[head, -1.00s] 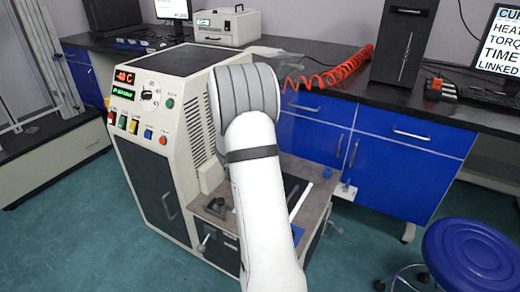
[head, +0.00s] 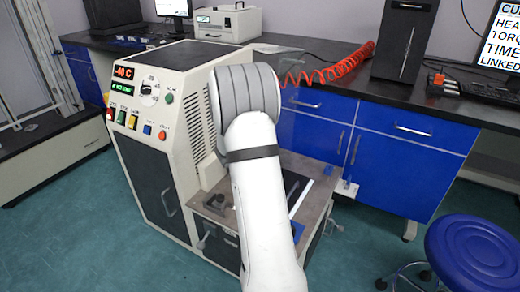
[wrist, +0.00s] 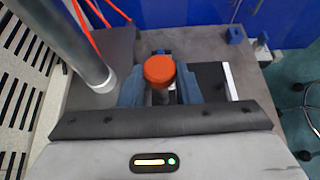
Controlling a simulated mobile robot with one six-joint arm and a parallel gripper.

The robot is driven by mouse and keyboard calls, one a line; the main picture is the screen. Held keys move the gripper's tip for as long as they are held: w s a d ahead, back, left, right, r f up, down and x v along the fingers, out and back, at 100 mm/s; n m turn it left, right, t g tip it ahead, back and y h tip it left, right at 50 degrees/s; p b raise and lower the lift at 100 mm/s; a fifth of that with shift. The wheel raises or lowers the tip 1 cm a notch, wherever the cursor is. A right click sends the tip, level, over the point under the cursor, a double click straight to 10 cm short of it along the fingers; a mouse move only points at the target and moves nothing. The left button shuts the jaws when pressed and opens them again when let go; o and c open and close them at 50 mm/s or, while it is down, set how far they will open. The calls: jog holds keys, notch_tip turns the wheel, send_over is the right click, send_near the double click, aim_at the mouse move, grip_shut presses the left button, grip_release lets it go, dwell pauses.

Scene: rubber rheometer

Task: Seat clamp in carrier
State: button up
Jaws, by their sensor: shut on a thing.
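In the wrist view my gripper (wrist: 160,80) has its two blue-grey fingers on either side of a piece with a round orange-red knob (wrist: 160,69), which I take to be the clamp. The gripper is shut on it. The knob faces the camera and hides most of the part below. The grey bench plate (wrist: 205,52) of the machine lies beneath. I cannot make out the carrier or whether the clamp touches it. In the head view my white arm hides the gripper and the clamp.
A metal column (wrist: 75,45) with a white collar stands close to the left of my gripper. A dark slot (wrist: 211,80) and a white strip (wrist: 230,80) lie to the right. The beige machine (head: 155,75) stands left of my arm. A blue stool (head: 475,255) is at right.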

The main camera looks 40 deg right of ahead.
jog(key=shift+f+b, duration=0.75)
jog(key=shift+f, duration=0.1)
jog(key=o, duration=1.1)
jog(key=shift+c, duration=0.2)
jog(key=shift+f, duration=0.1)
jog(key=p+v, duration=0.2)
jog(key=v, duration=0.4)
jog(key=shift+a+r, duration=0.3)
jog(key=shift+s+a+r, duration=0.2)
jog(key=shift+s+a, duration=0.1)
jog(key=shift+a, duration=0.2)
